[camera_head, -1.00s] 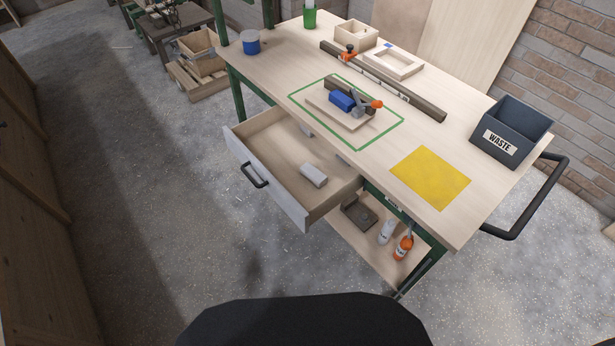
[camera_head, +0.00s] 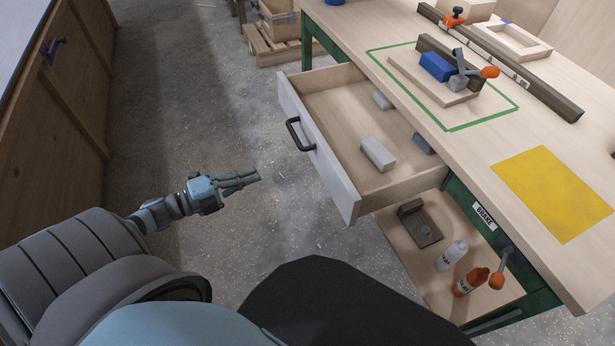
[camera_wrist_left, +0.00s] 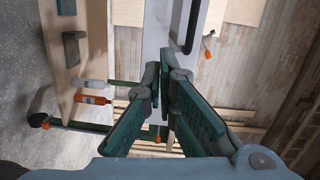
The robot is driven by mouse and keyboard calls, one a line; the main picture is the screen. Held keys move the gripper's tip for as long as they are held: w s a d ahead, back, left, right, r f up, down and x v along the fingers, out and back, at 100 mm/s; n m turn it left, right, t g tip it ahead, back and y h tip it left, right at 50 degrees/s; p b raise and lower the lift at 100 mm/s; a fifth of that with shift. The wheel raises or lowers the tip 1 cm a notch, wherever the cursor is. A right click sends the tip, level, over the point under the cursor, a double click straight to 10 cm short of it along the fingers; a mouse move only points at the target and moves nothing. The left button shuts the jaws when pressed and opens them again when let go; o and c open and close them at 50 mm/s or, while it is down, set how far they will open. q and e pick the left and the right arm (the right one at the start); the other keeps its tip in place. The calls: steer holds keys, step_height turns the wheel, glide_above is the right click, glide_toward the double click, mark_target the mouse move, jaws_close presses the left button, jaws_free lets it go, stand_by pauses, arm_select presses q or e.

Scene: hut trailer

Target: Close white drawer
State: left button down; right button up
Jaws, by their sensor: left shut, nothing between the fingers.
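The white drawer (camera_head: 322,158) stands pulled out from the workbench, its white front facing left with a black handle (camera_head: 299,134). Several grey blocks lie inside, one a light grey block (camera_head: 378,154). My left gripper (camera_head: 257,175) is shut and empty, left of the drawer front and apart from it in the head view. In the left wrist view the shut gripper fingers (camera_wrist_left: 165,70) lie over the white drawer front (camera_wrist_left: 158,25), with the black handle (camera_wrist_left: 192,28) at their upper right. My right gripper is not in view.
The workbench top (camera_head: 400,25) bears a green-outlined fixture with a blue block (camera_head: 436,66) and a yellow sheet (camera_head: 552,192). The lower shelf holds white and orange bottles (camera_head: 470,282). A wooden cabinet (camera_head: 60,120) stands at left; the floor between is open.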

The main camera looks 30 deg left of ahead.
mark_target(318, 157)
arm_select(q)
steer(key=w+d+m+b, duration=0.1)
steer(key=w+d, duration=0.2)
steer(key=w+d+r+m+h+b, duration=0.1)
steer(key=w+d, duration=0.2)
steer(key=w, duration=0.1)
steer(key=w+d+h+b, duration=0.1)
steer(key=w+d, duration=0.2)
steer(key=shift+w+d+r+m+g, duration=0.15)
steer(key=shift+r+m+g, duration=0.15)
steer(key=shift+r+m, duration=0.1)
steer(key=shift+w+d, duration=0.3)
steer(key=shift+w, duration=0.15)
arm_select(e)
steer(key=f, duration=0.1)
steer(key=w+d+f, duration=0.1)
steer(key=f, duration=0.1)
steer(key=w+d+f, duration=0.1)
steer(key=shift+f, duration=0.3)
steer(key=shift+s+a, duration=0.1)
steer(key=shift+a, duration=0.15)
